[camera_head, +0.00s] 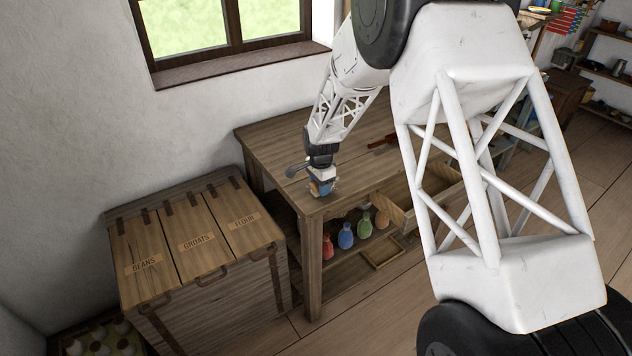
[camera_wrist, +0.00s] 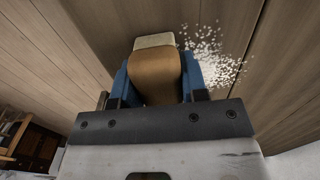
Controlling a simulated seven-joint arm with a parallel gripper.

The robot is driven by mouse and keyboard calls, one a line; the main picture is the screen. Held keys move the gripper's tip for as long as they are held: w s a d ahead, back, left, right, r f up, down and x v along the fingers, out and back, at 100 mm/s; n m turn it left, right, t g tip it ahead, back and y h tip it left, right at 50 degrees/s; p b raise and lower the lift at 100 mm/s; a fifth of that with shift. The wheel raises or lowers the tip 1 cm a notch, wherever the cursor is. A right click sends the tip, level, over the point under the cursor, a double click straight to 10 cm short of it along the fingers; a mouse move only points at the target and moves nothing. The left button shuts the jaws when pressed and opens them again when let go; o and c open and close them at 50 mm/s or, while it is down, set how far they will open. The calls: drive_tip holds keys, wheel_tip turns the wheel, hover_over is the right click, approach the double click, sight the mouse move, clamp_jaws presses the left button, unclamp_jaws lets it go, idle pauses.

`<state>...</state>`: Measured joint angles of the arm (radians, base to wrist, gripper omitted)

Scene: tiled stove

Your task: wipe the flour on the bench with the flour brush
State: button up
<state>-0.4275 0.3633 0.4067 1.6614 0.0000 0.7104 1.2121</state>
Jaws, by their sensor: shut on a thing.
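My gripper (camera_head: 321,181) is low over the near left corner of the wooden bench (camera_head: 275,140). In the wrist view its blue fingers are shut on the flour brush (camera_wrist: 156,75), which has a brown wooden body and a pale cream end. White flour (camera_wrist: 215,58) lies scattered on the bench planks just right of the brush in the wrist view. I cannot tell whether the brush touches the bench. In the head view the flour is hard to make out near my gripper.
A wooden chest (camera_head: 200,240) with lids marked beans, groats and flour stands left of the bench. An open drawer (camera_head: 425,200) juts from the bench front. Red, blue and green bottles (camera_head: 346,236) stand on the shelf below. A window (camera_head: 225,35) is behind.

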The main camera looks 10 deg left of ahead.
sight(339, 189)
drive_tip(key=shift+s+d, duration=0.8)
drive_tip(key=shift+d, duration=0.1)
drive_tip(key=shift+w+d, duration=0.5)
drive_tip(key=shift+w, duration=0.1)
drive_tip(key=shift+w+a, duration=0.3)
drive_tip(key=shift+a, duration=0.2)
drive_tip(key=shift+w+a, duration=3.65)
drive_tip(key=shift+w, duration=0.05)
drive_tip(key=shift+w+d, duration=0.55)
drive_tip(key=shift+d, duration=0.1)
drive_tip(key=shift+s+d, duration=0.2)
drive_tip(key=shift+s, duration=0.2)
drive_tip(key=shift+s+d, duration=3.75)
drive_tip(key=shift+w+d, duration=0.6)
drive_tip(key=shift+w, duration=0.05)
drive_tip(key=shift+w+a, duration=0.25)
drive_tip(key=shift+a, duration=0.2)
drive_tip(key=shift+w+a, duration=3.45)
drive_tip(key=shift+w+d, duration=0.1)
drive_tip(key=shift+w, duration=0.45)
drive_tip(key=shift+w+d, duration=0.25)
drive_tip(key=shift+s+d, duration=4)
drive_tip(key=shift+s, duration=0.1)
wheel_tip(339, 189, up, 8)
drive_tip(key=shift+r, duration=0.15)
